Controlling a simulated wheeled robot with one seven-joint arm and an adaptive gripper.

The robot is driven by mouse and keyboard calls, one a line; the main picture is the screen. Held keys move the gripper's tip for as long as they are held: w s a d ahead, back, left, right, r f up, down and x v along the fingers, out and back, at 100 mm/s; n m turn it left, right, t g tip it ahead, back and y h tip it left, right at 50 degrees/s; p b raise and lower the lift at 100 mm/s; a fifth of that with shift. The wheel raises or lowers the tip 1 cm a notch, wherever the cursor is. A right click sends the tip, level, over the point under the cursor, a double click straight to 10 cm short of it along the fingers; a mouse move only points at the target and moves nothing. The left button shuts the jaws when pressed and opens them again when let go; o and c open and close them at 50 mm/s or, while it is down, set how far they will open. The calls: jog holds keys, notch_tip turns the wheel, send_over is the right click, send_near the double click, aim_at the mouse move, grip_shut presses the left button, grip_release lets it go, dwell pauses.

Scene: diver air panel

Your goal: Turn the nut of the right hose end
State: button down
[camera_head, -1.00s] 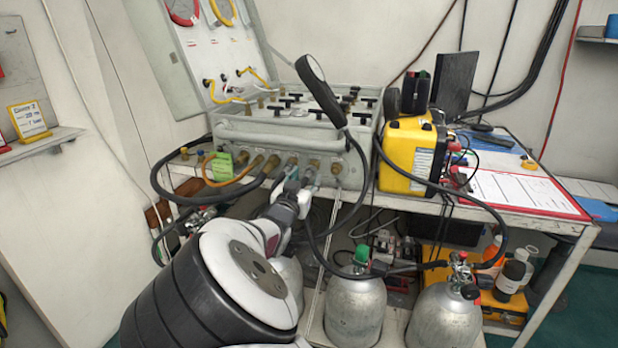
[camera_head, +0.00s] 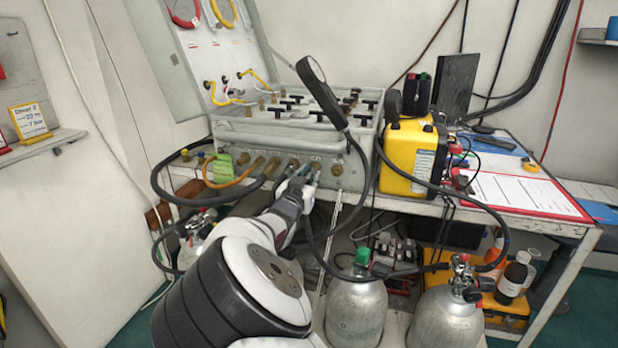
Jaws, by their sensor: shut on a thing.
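The grey air panel box (camera_head: 262,144) stands on the bench with a row of brass fittings along its lower front. My gripper (camera_head: 303,182) is at the front of this row, right of centre, shut on a hose end nut that shows only as a small piece at the fitting (camera_head: 315,165). My own wrist and fingers hide most of the nut, and its thread cannot be seen. A black hose (camera_head: 308,230) hangs down just right of my gripper. Another brass fitting (camera_head: 337,169) sits to the right of it.
A yellow case (camera_head: 405,160) stands right of the panel. Silver cylinders (camera_head: 355,312) with valves stand below the bench front, close to my arm. Black hoses loop across the front.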

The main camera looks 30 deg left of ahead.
jog(key=shift+m+b, duration=0.5)
jog(key=m+b, duration=0.4)
jog(key=shift+w+d+f, duration=0.1)
jog(key=shift+f, duration=0.05)
jog(key=m+b, duration=0.6)
jog(key=b, duration=0.2)
jog(key=shift+f+y, duration=0.2)
jog(key=shift+y, duration=0.1)
jog(key=m+b, duration=0.6)
jog(key=b, duration=0.3)
jog(key=shift+f+m, duration=0.15)
jog(key=shift+m, duration=0.25)
jog(key=shift+m+t+b, duration=0.3)
jog(key=shift+m+b, duration=1.3)
jog(key=shift+m, duration=0.6)
jog(key=shift+y, duration=0.3)
jog(key=c, duration=1.4)
grip_release()
jog(key=shift+o, duration=0.2)
jog(key=shift+r, duration=0.2)
